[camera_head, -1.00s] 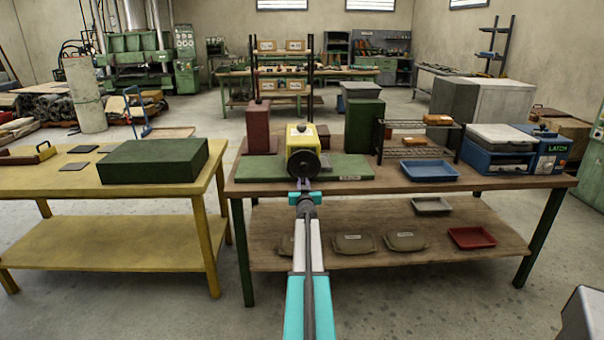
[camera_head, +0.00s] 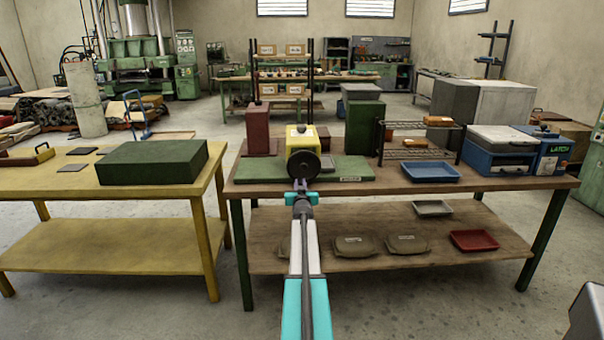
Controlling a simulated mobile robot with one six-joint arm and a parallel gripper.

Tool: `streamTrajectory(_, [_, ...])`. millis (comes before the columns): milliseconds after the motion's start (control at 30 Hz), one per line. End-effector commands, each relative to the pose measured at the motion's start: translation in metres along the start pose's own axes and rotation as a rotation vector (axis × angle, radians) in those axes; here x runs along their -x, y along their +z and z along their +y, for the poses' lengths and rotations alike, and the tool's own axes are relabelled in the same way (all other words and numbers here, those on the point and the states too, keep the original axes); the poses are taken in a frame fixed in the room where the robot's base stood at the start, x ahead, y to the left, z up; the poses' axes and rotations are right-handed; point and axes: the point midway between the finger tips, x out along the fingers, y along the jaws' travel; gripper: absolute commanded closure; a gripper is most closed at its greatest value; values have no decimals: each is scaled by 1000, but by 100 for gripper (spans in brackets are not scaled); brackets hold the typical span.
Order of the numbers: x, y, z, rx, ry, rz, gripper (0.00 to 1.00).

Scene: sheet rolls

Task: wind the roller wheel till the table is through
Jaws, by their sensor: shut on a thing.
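The roller machine (camera_head: 304,138) is a small yellow block on the brown bench, with a dark round wheel (camera_head: 303,165) on its front.
On the brown bench (camera_head: 480,183) stand a red block (camera_head: 258,130), a green block (camera_head: 362,128), a wire rack (camera_head: 421,142), a blue tray (camera_head: 430,171) and a blue machine (camera_head: 500,152). A yellow table (camera_head: 150,191) with a dark green block (camera_head: 152,163) is at left.

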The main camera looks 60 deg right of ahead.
Motion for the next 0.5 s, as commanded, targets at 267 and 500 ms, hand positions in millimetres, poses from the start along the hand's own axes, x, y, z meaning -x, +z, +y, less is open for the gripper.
streamTrajectory(267, [-2,-2,-8,0,-2,3,100])
streamTrajectory(500, [-1,-6,-14,-1,-4,5,100])
